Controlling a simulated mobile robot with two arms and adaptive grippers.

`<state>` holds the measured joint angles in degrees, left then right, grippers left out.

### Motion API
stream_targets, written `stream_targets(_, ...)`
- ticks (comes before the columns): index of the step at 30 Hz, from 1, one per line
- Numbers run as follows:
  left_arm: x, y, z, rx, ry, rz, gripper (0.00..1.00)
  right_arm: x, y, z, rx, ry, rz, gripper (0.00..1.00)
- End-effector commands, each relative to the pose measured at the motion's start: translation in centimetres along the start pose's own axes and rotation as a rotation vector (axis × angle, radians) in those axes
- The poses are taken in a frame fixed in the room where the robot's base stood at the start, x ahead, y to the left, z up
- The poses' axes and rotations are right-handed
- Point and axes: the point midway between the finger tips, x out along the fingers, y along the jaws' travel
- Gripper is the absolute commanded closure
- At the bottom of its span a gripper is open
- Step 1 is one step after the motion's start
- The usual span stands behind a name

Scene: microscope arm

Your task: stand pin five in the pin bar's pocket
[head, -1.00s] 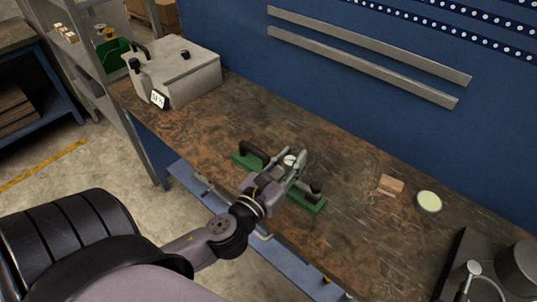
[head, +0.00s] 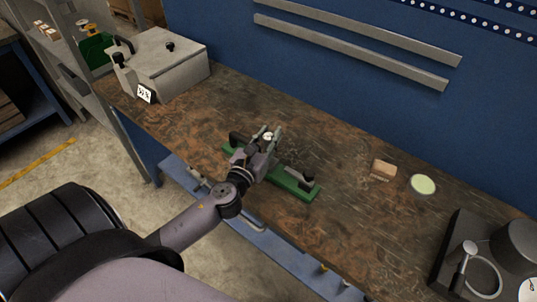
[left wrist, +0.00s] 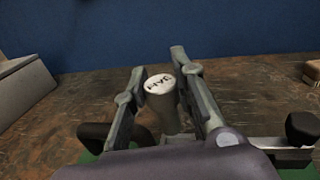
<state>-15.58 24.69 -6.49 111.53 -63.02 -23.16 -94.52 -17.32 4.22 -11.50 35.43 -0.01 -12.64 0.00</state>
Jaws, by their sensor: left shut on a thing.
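My left gripper (head: 266,140) is shut on pin five (left wrist: 160,88), a dark upright cylinder with a white top and dark lettering that seems to read FIVE. Its white top also shows between the fingers in the head view (head: 268,135). The pin bar (head: 287,184) is a green bar with black fittings on the table, and the gripper is over its left part. The pin's lower end and the pocket are hidden, so I cannot tell whether the pin touches the bar. My right gripper is out of view.
A grey box (head: 160,65) stands at the bench's far left. A wooden block (head: 384,167) and a pale green disc (head: 423,185) lie to the right. A black and grey apparatus (head: 485,262) stands at the right. The wooden table (head: 345,225) is otherwise mostly clear.

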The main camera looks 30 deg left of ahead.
Motion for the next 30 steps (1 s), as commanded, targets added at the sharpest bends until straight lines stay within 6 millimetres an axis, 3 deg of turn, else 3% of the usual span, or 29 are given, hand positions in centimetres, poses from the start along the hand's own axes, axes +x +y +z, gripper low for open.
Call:
stream_targets(12, 0.1, 0.1, -5.4, 0.001, -0.002, 0.001, 1.00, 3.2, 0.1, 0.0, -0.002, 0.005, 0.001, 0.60)
stream_targets(26, 0.1, 0.1, -6.1, 0.001, -0.002, 0.000, 1.00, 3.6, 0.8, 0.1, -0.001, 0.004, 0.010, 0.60)
stream_targets(27, 0.0, 0.1, -6.2, 0.001, -0.001, 0.000, 0.75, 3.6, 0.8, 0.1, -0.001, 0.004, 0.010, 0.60)
stream_targets(30, 0.0, 0.1, -6.1, 0.001, 0.000, 0.000, 0.68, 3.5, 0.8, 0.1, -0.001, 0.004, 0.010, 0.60)
